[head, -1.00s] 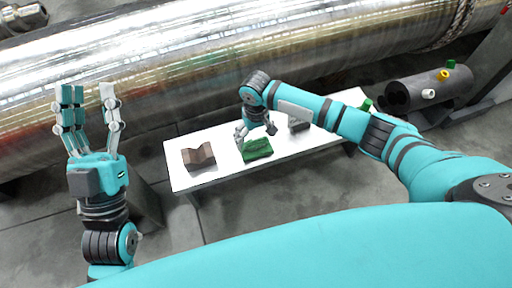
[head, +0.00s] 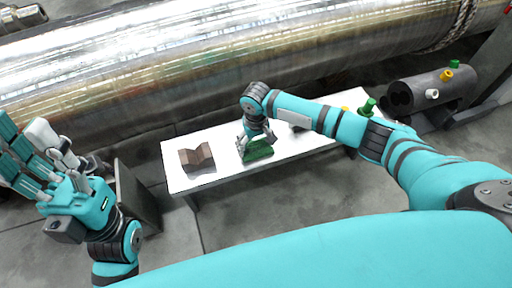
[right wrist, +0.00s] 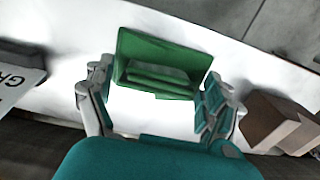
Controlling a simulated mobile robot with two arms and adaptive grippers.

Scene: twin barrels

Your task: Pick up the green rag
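The green rag (head: 258,151) lies folded on the white table (head: 215,178), right of the brown V-shaped block. It also shows in the right wrist view (right wrist: 163,66), between and just beyond the fingertips. My right gripper (head: 256,141) is over the rag, pointing down. In the right wrist view its fingers (right wrist: 155,95) are spread on both sides of the rag, with white table between them; it is open and empty. My left gripper (head: 32,165) is at the far left, away from the table, with its fingers spread apart and nothing between them.
The brown V-shaped block (head: 197,158) stands left of the rag. A dark object (head: 300,126) lies to its right, partly behind my right arm. A dark cylinder (head: 432,92) with coloured plugs is at the right. A large metal barrel (head: 200,70) runs behind the table.

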